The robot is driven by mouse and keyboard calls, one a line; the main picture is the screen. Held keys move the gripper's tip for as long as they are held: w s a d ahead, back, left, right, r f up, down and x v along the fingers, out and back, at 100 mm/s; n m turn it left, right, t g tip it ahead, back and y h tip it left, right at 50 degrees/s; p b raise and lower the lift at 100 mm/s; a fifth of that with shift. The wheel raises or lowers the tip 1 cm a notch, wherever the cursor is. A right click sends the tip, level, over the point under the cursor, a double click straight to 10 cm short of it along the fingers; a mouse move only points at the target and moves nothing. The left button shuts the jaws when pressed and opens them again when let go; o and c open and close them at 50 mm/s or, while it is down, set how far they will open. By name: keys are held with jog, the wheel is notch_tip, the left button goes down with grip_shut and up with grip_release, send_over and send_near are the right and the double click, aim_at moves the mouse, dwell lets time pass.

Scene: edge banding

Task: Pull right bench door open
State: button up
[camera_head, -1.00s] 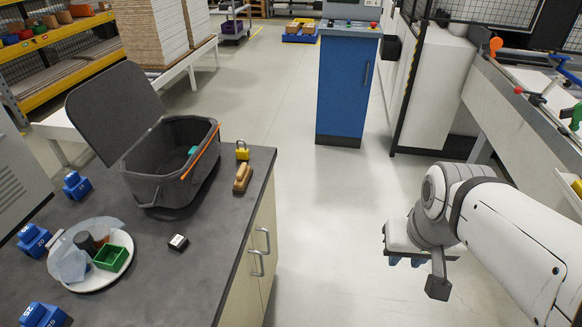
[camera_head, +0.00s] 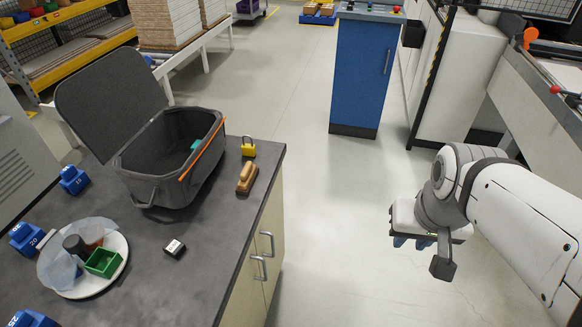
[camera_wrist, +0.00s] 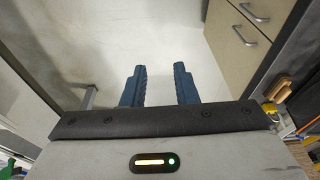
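The grey-topped bench (camera_head: 208,256) has two beige doors on its right side, both shut. The right bench door (camera_head: 276,230) is taken to be the farther one; its upright metal handle (camera_head: 268,243) is just beyond the nearer door's handle (camera_head: 259,268).
On the bench are an open grey toolbox (camera_head: 170,165), a yellow padlock (camera_head: 248,147), a brush (camera_head: 246,178) and a plate (camera_head: 96,280). A blue cabinet (camera_head: 360,75) stands farther back. A machine table (camera_head: 540,110) is at right. The aisle floor between is clear.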

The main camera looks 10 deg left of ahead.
jog(key=a+f+m+g+y+b, duration=0.45)
jog(key=a+f+b, duration=0.55)
jog(key=f, duration=0.4)
jog(key=m+t+y+b, duration=0.7)
jog(key=m+y+b, duration=0.6)
jog(key=m+b, duration=0.6)
send_over(273, 255)
jog(key=b, duration=0.2)
jog(key=f, duration=0.8)
jog(key=f+n, duration=0.1)
jog(key=f, duration=0.7)
jog(key=f+n, duration=0.1)
jog(key=f, duration=0.7)
jog(key=shift+w+f+n+g, duration=0.2)
jog(key=shift+w+n+g, duration=0.05)
jog(key=shift+w, duration=0.05)
grip_shut()
jog(key=shift+a, duration=0.1)
